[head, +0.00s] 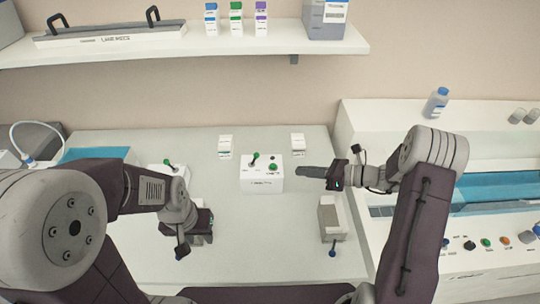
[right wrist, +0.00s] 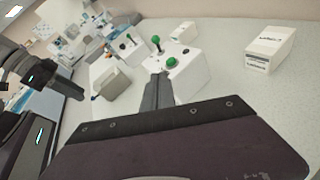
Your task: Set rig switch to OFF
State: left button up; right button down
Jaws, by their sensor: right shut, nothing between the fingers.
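A white control box (head: 262,184) stands near the middle of the bench. On its top are a toggle lever with a green knob (head: 256,155), leaning slightly right in the head view, and a round green button (head: 273,167). Its front label is too small to read. My right gripper (head: 300,171) is shut and empty, just right of the box, with its fingers pointing left. In the right wrist view its fingers (right wrist: 157,90) point towards the same box (right wrist: 190,78), with the lever (right wrist: 155,44) beyond. My left gripper (head: 196,222) is low on the left; its fingers are unclear.
Another white box with a green-knobbed lever (head: 168,164) stands left, partly behind my left arm. A grey-white block (head: 331,219) with a blue-knobbed lever (head: 332,253) stands to the right. Two small labelled cartons (head: 298,142) (head: 225,146) stand behind. The bench between them is clear.

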aim_at(275, 173)
jog(key=p+x, duration=0.1)
jog(key=x, duration=0.9)
jog(key=shift+a+r, duration=0.15)
jog(key=shift+a, duration=0.05)
jog(key=shift+w+a+r+p, duration=0.3)
jog(key=shift+w+a+r, duration=0.4)
jog(key=shift+a, duration=0.15)
pick_arm(q)
jog(key=shift+r, duration=0.85)
pick_arm(e)
jog(key=shift+w+a+r, duration=0.1)
jog(key=shift+w+a, duration=0.25)
pick_arm(q)
jog(key=shift+s+r, duration=0.1)
pick_arm(e)
jog(key=shift+r, duration=0.1)
